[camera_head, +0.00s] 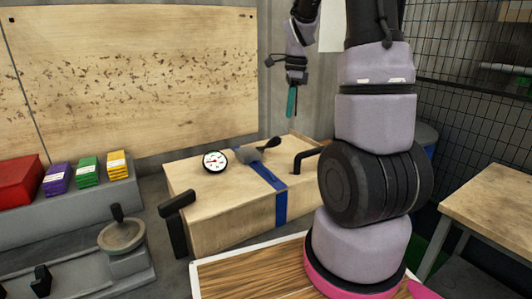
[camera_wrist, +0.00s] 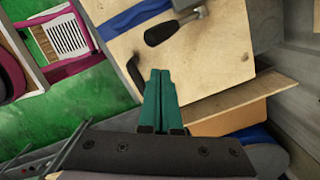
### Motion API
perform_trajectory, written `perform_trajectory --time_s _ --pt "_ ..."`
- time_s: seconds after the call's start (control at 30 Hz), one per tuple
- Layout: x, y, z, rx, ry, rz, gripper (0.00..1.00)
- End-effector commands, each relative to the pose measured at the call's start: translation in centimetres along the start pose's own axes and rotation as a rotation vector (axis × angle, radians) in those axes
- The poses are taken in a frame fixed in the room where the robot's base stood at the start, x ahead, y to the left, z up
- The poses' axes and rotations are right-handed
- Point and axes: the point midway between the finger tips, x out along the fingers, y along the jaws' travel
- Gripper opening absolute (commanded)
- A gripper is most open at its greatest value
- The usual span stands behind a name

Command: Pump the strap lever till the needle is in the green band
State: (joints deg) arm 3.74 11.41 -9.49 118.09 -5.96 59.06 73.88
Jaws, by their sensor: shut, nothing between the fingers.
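The strap lever, a grey ratchet with a dark knob (camera_head: 270,144), sits on top of a wooden crate (camera_head: 215,196) over a blue strap (camera_head: 267,174). It also shows in the wrist view as a dark-ended handle (camera_wrist: 162,33). A round white gauge (camera_head: 215,161) stands on the crate left of the lever; its needle is too small to read against the bands. My gripper (camera_head: 291,104), with green fingers, is shut and empty above the crate's back edge, apart from the lever. In the wrist view the shut fingers (camera_wrist: 160,88) point towards the crate top, below the lever knob.
Black handles stand at the crate's left front corner (camera_head: 177,222) and right side (camera_head: 305,158). A bench at the left holds purple, green and yellow boxes (camera_head: 87,170) and a red one. A wooden table (camera_head: 492,205) stands right. Air above the crate is free.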

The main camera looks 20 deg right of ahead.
Motion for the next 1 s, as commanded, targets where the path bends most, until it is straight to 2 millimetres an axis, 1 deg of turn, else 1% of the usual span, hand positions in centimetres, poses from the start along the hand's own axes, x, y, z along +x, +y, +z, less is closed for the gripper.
perform_trajectory --time_s 0.1,0.3,0.4,0.77,0.87,1.0 --pt "0.2 0.0 0.3 -0.002 0.000 0.001 0.00" --pt "1.4 0.0 2.7 -0.003 0.001 0.001 0.00" --pt "1.7 0.0 3.2 -0.001 0.001 0.000 0.00" --pt "1.9 0.0 3.2 0.001 0.001 0.000 0.00" --pt "2.6 0.0 3.2 0.001 0.001 0.000 0.00" --pt "4.3 0.1 3.2 0.001 0.002 0.002 0.00"
